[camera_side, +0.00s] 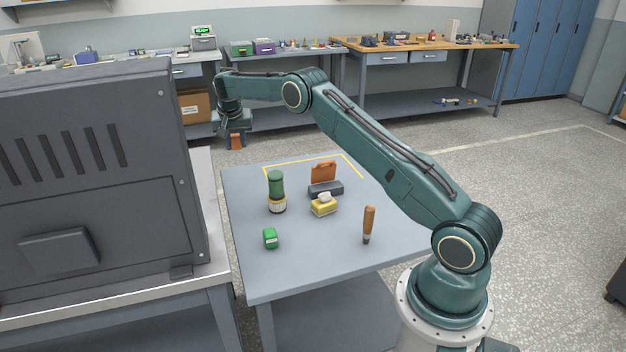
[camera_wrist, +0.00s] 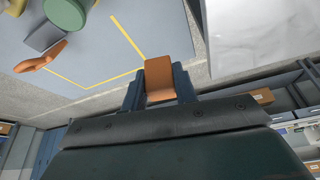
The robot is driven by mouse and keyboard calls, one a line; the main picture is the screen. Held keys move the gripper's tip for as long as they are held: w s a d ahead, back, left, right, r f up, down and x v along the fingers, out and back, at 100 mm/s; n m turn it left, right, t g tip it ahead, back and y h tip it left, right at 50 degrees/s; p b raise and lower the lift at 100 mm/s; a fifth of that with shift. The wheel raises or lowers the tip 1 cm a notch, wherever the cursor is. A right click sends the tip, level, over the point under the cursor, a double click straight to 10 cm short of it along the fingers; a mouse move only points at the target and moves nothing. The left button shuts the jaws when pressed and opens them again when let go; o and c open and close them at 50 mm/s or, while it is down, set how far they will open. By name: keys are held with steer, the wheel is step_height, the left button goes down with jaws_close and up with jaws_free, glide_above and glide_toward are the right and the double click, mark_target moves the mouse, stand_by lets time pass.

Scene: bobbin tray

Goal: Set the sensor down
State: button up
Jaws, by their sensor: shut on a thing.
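My gripper (camera_side: 236,133) is shut on a small orange block, the sensor (camera_side: 236,142). In the wrist view the sensor (camera_wrist: 159,80) sits between the two dark blue fingers (camera_wrist: 160,88). In the side view the gripper hangs down beyond the back-left corner of the grey table (camera_side: 310,265), with the sensor raised clear of its top. The sensor's lower end is free and touches nothing that I can see. Much of its sides is hidden by the fingers.
Yellow tape (camera_side: 300,165) marks the table's back part. A large grey machine (camera_side: 90,180) stands left.

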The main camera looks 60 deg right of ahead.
steer(key=s+d+r+n, duration=0.1)
steer(key=s+d+r, duration=0.1)
steer(key=s, duration=1.4)
steer(key=s+a+f, duration=0.1)
steer(key=s+a, duration=0.3)
steer(key=s, duration=0.5)
steer(key=s+a+n, duration=0.1)
steer(key=s+a, duration=0.2)
steer(key=s, duration=0.5)
steer(key=shift+s+a+f+t, duration=0.35)
steer(key=shift+s+t, duration=0.05)
glide_above(327, 240)
steer(key=s, duration=0.1)
steer(key=f, duration=1)
steer(key=a+f, duration=0.1)
steer(key=f, duration=0.5)
steer(key=shift+f, duration=0.1)
steer(key=shift+f, duration=1.9)
steer(key=shift+f, duration=0.15)
